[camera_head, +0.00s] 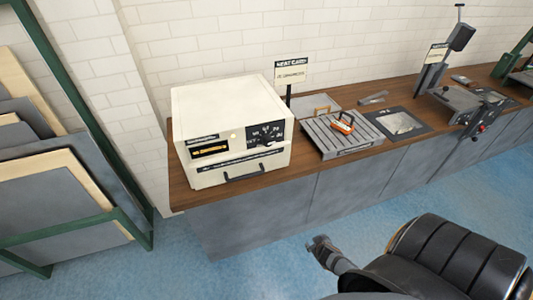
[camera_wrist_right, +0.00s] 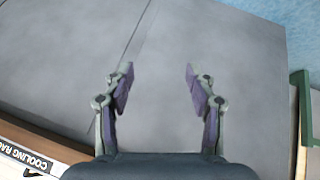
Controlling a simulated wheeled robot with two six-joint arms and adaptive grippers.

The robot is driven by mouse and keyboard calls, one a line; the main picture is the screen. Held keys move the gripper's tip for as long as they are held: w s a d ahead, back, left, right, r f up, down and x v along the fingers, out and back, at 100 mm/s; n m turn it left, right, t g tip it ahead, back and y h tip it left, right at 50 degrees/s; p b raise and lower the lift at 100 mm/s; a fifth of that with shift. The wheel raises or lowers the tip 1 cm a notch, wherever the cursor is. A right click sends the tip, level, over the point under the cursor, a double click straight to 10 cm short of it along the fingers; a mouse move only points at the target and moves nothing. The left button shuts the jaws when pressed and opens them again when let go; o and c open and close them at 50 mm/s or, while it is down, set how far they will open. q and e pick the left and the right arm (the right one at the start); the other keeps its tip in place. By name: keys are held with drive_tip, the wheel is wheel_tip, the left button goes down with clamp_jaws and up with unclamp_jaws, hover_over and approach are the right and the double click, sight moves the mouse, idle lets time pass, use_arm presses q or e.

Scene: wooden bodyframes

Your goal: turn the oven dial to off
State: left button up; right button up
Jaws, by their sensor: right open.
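The oven (camera_head: 215,115) is a cream box on the left part of the wooden counter. Its dial (camera_head: 267,135) sits on a black panel with white markings, at the upper right of the oven's front. The pointer's setting is too small to read. My right gripper (camera_head: 320,245) is in front of the grey cabinet, below and to the right of the oven, apart from it. In the right wrist view the right gripper (camera_wrist_right: 158,75) is open, with nothing between its fingers. My left gripper is not in view.
A grey slatted rack (camera_head: 345,137) with an orange-handled item stands right of the oven. A sign (camera_head: 291,71) stands behind. A green-framed rack of panels (camera_head: 130,215) is at the left. Blue floor (camera_head: 265,275) lies clear before the grey cabinets (camera_head: 255,215).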

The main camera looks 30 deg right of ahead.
drive_tip(key=w+d+r+t+b, duration=0.2)
drive_tip(key=w+r+t, duration=0.1)
drive_tip(key=w+r, duration=0.55)
drive_tip(key=m+t+b, duration=0.2)
drive_tip(key=t+b, duration=0.2)
drive_tip(key=t, duration=0.4)
approach(269, 143)
drive_tip(key=p+x, duration=0.2)
drive_tip(key=x, duration=0.7)
drive_tip(key=shift+w+r, duration=0.1)
drive_tip(key=shift+w, duration=0.15)
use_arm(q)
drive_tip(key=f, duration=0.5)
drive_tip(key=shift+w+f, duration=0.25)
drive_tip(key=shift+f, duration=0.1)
use_arm(e)
drive_tip(key=c, duration=1.2)
